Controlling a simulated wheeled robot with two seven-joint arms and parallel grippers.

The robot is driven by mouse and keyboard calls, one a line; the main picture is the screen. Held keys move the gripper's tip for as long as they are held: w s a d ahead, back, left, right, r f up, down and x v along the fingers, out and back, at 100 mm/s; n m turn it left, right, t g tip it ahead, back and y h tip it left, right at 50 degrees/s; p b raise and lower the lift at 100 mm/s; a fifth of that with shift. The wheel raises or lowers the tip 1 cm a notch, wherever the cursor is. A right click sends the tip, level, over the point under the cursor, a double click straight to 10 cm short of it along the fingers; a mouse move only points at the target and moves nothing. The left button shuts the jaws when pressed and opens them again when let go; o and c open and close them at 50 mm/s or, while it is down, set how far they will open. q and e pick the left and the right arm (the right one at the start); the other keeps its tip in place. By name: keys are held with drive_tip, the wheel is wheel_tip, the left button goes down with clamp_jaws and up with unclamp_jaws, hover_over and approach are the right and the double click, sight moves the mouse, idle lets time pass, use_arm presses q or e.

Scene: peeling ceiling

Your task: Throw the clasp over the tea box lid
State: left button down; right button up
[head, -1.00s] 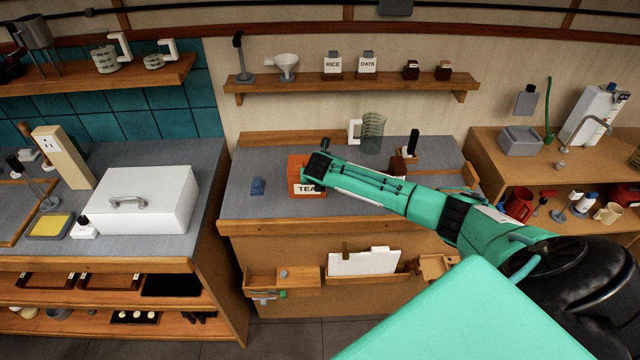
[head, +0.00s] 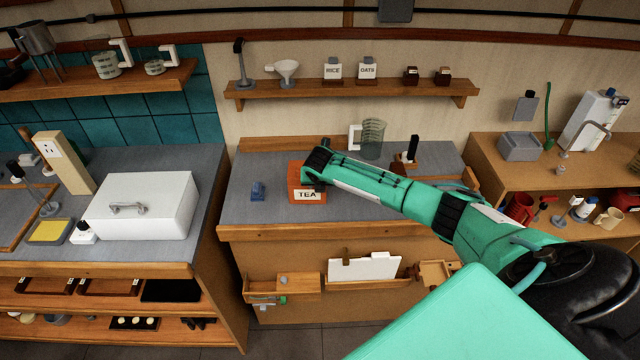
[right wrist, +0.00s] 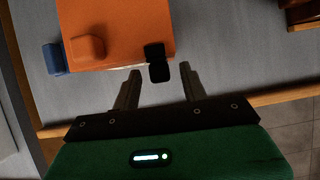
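The orange tea box (head: 306,194) with its white TEA label stands on the grey counter in the head view. My right arm reaches to it from the right, and its wrist hides part of the box. In the right wrist view the orange box top (right wrist: 135,25) carries a raised orange knob (right wrist: 88,47). A small black piece (right wrist: 157,62), probably the clasp, sits at the box's edge. My right gripper (right wrist: 160,72) is open, its fingers on either side of the black piece's lower end; contact cannot be told. My left gripper is not in view.
A blue object (head: 257,191) stands left of the tea box. A glass jug (head: 371,139) and a black-handled tool (head: 411,151) stand behind and right. A shelf (head: 350,88) runs above.

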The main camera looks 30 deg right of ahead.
drive_tip(key=b+v, duration=0.4)
drive_tip(key=v, duration=0.9)
drive_tip(key=shift+s+r+b, duration=0.2)
drive_tip(key=shift+r+b, duration=0.15)
drive_tip(key=shift+a, duration=0.1)
